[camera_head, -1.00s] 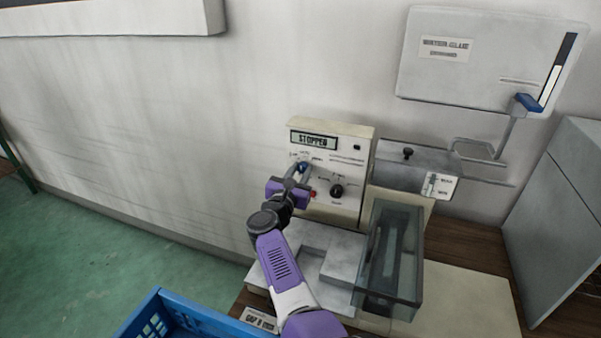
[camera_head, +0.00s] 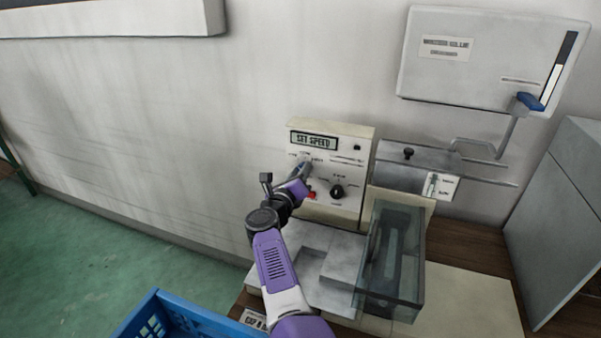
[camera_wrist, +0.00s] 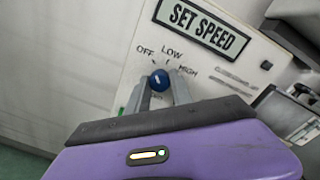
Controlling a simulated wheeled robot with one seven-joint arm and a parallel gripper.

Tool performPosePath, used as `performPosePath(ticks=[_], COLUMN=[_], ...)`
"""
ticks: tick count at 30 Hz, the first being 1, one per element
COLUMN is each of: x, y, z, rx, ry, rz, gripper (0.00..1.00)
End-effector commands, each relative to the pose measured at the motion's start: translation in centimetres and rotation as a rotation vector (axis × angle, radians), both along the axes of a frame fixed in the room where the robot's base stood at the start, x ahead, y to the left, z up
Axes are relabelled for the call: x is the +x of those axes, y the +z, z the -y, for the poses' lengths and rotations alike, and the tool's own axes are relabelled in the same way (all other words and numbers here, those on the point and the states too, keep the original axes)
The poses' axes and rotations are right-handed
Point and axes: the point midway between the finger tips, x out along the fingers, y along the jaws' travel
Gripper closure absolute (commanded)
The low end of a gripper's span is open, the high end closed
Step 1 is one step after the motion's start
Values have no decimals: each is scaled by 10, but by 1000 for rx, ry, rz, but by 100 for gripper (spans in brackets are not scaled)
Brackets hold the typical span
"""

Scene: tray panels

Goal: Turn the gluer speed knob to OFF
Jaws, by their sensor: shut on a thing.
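The blue speed knob (camera_wrist: 158,80) is on the cream gluer panel (camera_wrist: 118,85), below printed labels OFF, LOW and HIGH. A small pale mark shows on the knob, but I cannot tell which label it points to. My gripper (camera_wrist: 160,82) has its two grey fingers shut on the knob, one on each side. In the head view my gripper (camera_head: 303,171) reaches up to the panel's left part and mostly hides the knob. The display (camera_head: 314,140) above reads SET SPEED.
A black knob (camera_head: 337,192) and a red button (camera_head: 311,195) are close to the right of my fingers. A clear guard (camera_head: 400,235) stands at the lower right. A blue crate (camera_head: 150,312) is at the lower left.

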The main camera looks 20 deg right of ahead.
Motion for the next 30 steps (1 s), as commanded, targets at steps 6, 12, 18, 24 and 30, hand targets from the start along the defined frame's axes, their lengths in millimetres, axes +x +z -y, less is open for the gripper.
performPosePath(ticks=[6,12,18,24,30], x=[0,-1,-1,-1,0], y=[-2,-2,-2,-2,-1], z=[0,0,0,0,0], rx=[-53,-69,-70,-70,-69], ry=[0,0,0,0,0], rz=[-41,-53,-54,-54,-52], gripper=[100,100,100,59,51])
